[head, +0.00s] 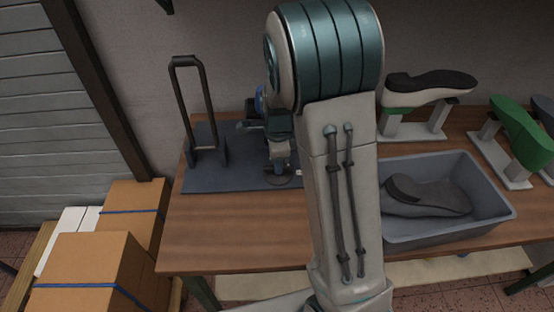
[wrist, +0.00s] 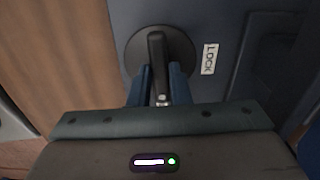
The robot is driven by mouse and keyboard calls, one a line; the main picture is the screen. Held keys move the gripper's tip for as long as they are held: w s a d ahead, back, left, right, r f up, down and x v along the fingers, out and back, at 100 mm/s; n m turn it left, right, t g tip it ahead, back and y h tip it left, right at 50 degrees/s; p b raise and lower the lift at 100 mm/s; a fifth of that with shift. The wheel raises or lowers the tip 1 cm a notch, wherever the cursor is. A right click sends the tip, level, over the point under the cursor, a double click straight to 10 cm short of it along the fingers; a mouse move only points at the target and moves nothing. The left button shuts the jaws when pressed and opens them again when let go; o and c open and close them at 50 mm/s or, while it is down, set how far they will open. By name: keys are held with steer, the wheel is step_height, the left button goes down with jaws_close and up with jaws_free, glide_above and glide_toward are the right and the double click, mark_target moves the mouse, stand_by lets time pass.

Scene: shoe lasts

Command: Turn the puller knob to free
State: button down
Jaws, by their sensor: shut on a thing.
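The puller knob (wrist: 157,48) is a dark upright grip bar on a round dark disc. In the wrist view the bar runs up and down the picture. A white LOCK label (wrist: 209,59) is on the plate to the right of the disc; no FREE label shows. My gripper (wrist: 160,84) has its two blue fingers shut on the bar, one on each side. In the head view my gripper (head: 279,168) points down at the knob, and my arm hides part of the area. The puller's dark base plate (head: 225,180) carries a tall black looped handle (head: 190,100).
A grey bin (head: 440,232) holding a dark shoe last (head: 428,197) stands at the right on the wooden table (head: 225,247). Behind it are stands with a black-topped last (head: 432,82) and a green last (head: 520,130). Cardboard boxes (head: 85,270) stand left of the table.

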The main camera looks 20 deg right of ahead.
steer(key=shift+w+r+m, duration=0.1)
steer(key=shift+m, duration=0.2)
stand_by(0.4)
steer(key=c, duration=1.3)
jaws_free()
steer(key=shift+c, duration=0.2)
step_height(320, 180, up, 14)
steer(key=s+n+t, duration=0.3)
steer(key=s+n, duration=1.6)
steer(key=n, duration=0.1)
steer(key=shift+s+a, duration=0.2)
steer(key=shift+s, duration=0.2)
